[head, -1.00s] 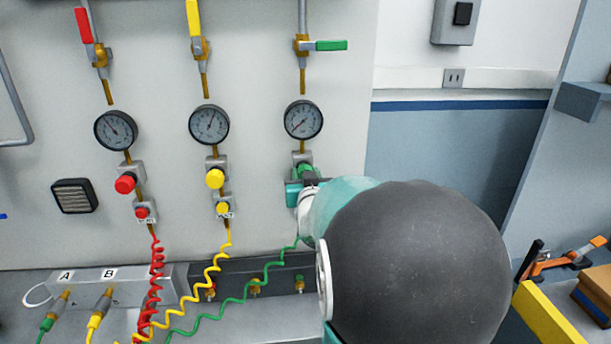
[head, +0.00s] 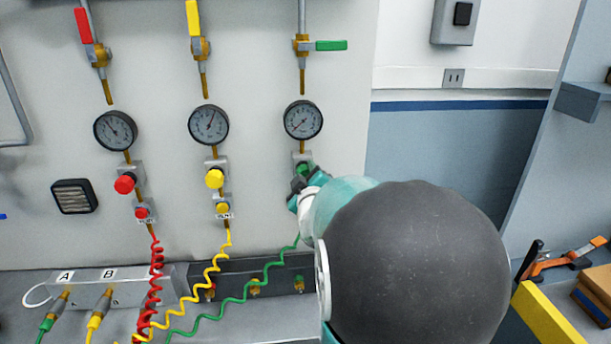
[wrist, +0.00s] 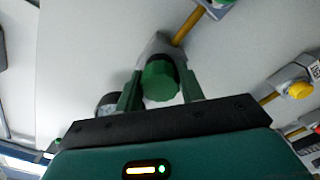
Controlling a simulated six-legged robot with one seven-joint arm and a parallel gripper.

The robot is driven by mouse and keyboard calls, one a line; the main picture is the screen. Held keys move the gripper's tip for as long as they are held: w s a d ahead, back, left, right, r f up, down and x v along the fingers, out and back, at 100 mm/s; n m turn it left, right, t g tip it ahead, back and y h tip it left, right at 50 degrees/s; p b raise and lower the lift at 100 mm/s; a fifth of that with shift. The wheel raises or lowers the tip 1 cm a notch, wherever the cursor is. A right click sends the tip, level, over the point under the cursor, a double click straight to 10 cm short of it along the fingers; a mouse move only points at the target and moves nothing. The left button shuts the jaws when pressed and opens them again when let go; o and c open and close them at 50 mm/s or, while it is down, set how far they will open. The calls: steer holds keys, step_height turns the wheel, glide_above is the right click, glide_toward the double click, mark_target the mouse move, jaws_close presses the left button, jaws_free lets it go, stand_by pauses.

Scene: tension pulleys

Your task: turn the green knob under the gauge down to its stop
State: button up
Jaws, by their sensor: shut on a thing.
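The green knob (head: 304,170) sits under the right-hand gauge (head: 303,120) on the white panel. In the head view my gripper (head: 299,182) is at the knob and partly covers it. In the wrist view the green knob (wrist: 160,82) lies between the two green fingers of my gripper (wrist: 161,88), which is shut on it. The right gauge's needle points to the lower left. The grey block behind the knob looks tilted in the wrist view. My arm hides what lies below and right of the knob.
A yellow knob (head: 215,179) and a red knob (head: 125,184) sit left of my gripper under their own gauges. Coiled red, yellow and green hoses (head: 237,298) hang below. A green valve lever (head: 331,46) sticks out above the right gauge.

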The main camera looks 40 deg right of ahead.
steer(key=shift+o, duration=0.2)
steer(key=shift+f+n, duration=0.1)
steer(key=shift+n, duration=0.5)
steer(key=shift+d, duration=0.1)
steer(key=o, duration=1)
steer(key=shift+c, duration=0.2)
steer(key=shift+s, duration=0.15)
